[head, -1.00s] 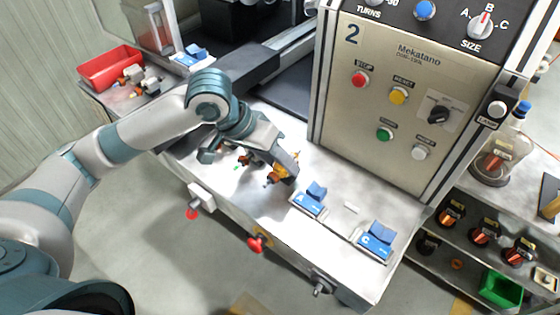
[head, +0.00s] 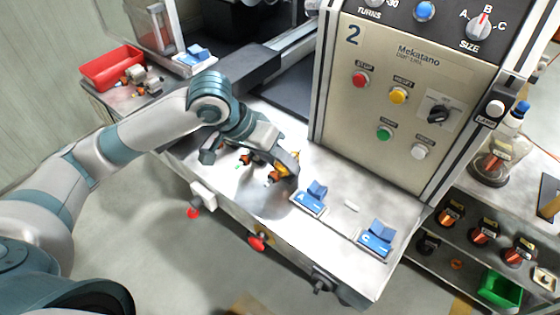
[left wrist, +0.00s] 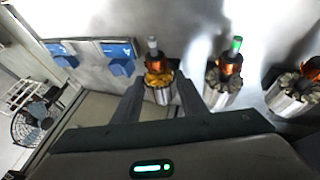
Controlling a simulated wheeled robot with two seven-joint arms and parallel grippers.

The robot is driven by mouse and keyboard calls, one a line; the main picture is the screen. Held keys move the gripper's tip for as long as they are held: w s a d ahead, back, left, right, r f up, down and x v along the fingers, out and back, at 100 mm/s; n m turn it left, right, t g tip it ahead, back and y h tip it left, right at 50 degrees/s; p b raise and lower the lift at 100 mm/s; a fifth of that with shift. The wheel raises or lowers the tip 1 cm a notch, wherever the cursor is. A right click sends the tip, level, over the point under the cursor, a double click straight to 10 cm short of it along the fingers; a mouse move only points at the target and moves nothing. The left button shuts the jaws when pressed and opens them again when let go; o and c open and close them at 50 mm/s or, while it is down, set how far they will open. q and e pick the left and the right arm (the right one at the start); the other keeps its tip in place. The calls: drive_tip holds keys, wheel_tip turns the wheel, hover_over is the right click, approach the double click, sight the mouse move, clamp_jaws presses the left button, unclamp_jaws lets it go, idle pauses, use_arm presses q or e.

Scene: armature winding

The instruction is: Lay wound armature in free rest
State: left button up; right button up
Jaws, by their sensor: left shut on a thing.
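My left gripper (head: 284,172) is low over the metal bench. In the left wrist view its two fingers (left wrist: 160,98) stand on either side of a wound armature (left wrist: 158,76) with copper windings, a silver core and a grey shaft end, and are shut on it. Its shaft end also shows beside the gripper in the head view (head: 271,179). Beside it in the wrist view stand a green-tipped armature (left wrist: 226,76) and another armature (left wrist: 292,88). Two blue rests, one marked A (head: 311,197) and one marked C (head: 376,238), look empty. My right gripper is out of view.
The control panel (head: 400,110) rises behind the bench. A red bin (head: 112,67), loose parts and another blue rest (head: 193,56) are at the back left. Shelves with several armatures (head: 484,232) and a green bin (head: 500,288) are at right. Knobs line the bench's front.

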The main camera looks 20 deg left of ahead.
use_arm(q)
drive_tip(key=shift+s+f, duration=0.3)
drive_tip(key=shift+f, duration=0.3)
drive_tip(key=shift+s+f, duration=0.25)
drive_tip(key=shift+f, duration=0.3)
drive_tip(key=o, duration=1.4)
drive_tip(key=shift+d, duration=0.1)
drive_tip(key=shift+w+a+r+b, duration=0.2)
drive_tip(key=shift+a+r+b, duration=0.1)
drive_tip(key=shift+r, duration=0.4)
drive_tip(key=shift+w+d+r+b+v, duration=0.15)
drive_tip(key=shift+b+v, duration=0.15)
drive_tip(key=shift+v, duration=2.65)
drive_tip(key=shift+d+r+b+v, duration=0.1)
drive_tip(key=shift+b+v, duration=0.25)
drive_tip(key=shift+v, duration=2.65)
drive_tip(key=shift+w+d+r+b+v, duration=0.15)
drive_tip(key=shift+b+v, duration=0.15)
drive_tip(key=shift+v, duration=2.65)
drive_tip(key=shift+f, duration=0.1)
